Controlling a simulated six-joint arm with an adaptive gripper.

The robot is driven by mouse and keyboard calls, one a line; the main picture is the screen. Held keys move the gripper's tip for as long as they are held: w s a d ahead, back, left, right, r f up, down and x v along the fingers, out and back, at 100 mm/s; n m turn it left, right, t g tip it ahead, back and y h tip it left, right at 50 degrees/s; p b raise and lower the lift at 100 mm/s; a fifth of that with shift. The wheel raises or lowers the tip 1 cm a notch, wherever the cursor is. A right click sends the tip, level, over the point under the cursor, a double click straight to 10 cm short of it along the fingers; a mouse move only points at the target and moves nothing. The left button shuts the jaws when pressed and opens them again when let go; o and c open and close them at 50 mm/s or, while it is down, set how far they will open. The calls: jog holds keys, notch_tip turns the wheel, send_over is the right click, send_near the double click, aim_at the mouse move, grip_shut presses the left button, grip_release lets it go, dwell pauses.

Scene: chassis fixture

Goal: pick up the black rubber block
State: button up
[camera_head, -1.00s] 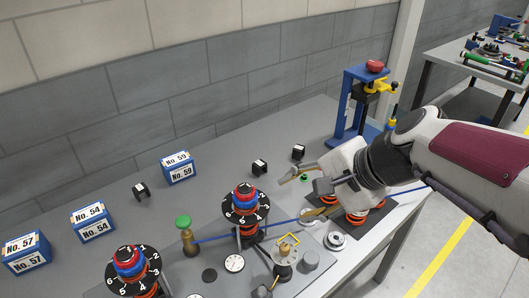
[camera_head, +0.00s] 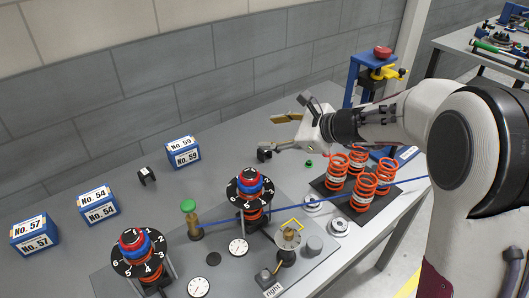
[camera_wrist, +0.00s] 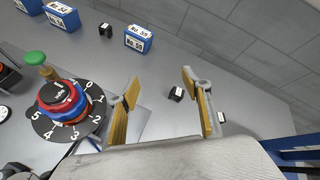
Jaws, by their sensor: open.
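Several small black blocks with pale labels lie on the grey table. One black block (camera_head: 147,175) stands left of the blue No. 59 box and also shows in the wrist view (camera_wrist: 105,30). In the wrist view, a second block (camera_wrist: 175,94) appears between my gripper's fingers, nearer the right one. A third block (camera_wrist: 222,117) lies just right of the right finger. My gripper (camera_head: 275,133), also in the wrist view (camera_wrist: 160,83), is open and empty, with tan finger pads. In the head view it hides part of the block area. Its height above the blocks is unclear.
Blue numbered boxes, including No. 59 (camera_head: 183,152), stand at the left. A stacked ring fixture (camera_head: 249,188) and a green-topped brass post (camera_head: 190,215) stand in front. Orange springs (camera_head: 337,172) and a blue press (camera_head: 352,88) are at the right.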

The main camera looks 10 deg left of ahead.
aim_at(264, 153)
jog(key=w+f+m+t, duration=0.2)
jog(key=w+f+m, duration=0.5)
jog(key=w, duration=0.3)
jog(key=shift+w+a+f, duration=0.4)
jog(key=shift+a+f, duration=0.05)
jog(key=shift+f, duration=0.45)
jog(key=shift+f, duration=0.1)
jog(key=shift+f, duration=2.8)
jog(key=shift+f, duration=0.1)
jog(key=shift+f, duration=0.55)
jog(key=shift+x, duration=2.45)
jog(key=shift+w, duration=0.1)
